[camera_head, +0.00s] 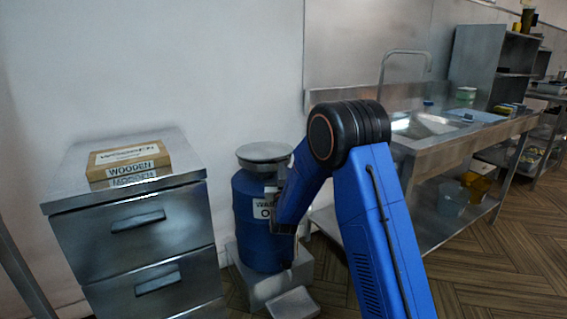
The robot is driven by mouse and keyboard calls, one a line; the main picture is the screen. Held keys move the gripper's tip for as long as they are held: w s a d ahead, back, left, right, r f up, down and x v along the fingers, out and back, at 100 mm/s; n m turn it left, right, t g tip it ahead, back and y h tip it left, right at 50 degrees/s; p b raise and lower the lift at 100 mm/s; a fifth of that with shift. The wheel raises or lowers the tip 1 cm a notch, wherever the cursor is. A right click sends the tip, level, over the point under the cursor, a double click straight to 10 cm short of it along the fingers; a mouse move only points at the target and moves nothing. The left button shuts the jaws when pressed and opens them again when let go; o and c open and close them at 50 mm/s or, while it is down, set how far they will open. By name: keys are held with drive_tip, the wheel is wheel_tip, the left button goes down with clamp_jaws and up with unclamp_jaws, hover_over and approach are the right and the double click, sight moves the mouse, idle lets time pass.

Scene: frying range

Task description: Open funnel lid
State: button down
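A round grey metal lid (264,152) sits flat on top of a blue barrel (256,240). The barrel has a white label, partly hidden by my arm, that seems to read as waste oil. The lid looks closed, and its right edge is close to my forearm in the picture. My arm bends down from its black elbow, with the wrist in front of the barrel's right side. My gripper (288,262) seems to be the small dark part low by the barrel, below the lid. Its fingers are too small and dark to tell open or shut.
The barrel stands on a grey block (270,285) with a pedal-like plate (294,303) in front. A metal drawer cabinet (135,235) with a cardboard box (130,163) on top is at left. A steel sink counter (440,145) is at right, with wooden floor before it.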

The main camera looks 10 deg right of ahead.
drive_tip(key=shift+m+t, duration=0.3)
drive_tip(key=shift+t, duration=0.5)
drive_tip(key=r, duration=0.2)
drive_tip(key=w+r, duration=0.1)
drive_tip(key=r, duration=0.2)
drive_tip(key=w+a+r, duration=0.1)
drive_tip(key=r, duration=0.2)
drive_tip(key=shift+w+r, duration=0.1)
drive_tip(key=shift+r, duration=0.05)
drive_tip(key=shift+w+a+r, duration=0.15)
drive_tip(key=shift+a, duration=0.05)
drive_tip(key=shift+d+h, duration=0.1)
drive_tip(key=shift+h, duration=0.3)
drive_tip(key=shift+r, duration=0.3)
drive_tip(key=r, duration=0.1)
drive_tip(key=w+r, duration=0.1)
drive_tip(key=r, duration=0.1)
drive_tip(key=w+r, duration=0.1)
drive_tip(key=shift+a+r, duration=0.3)
drive_tip(key=shift+r, duration=0.05)
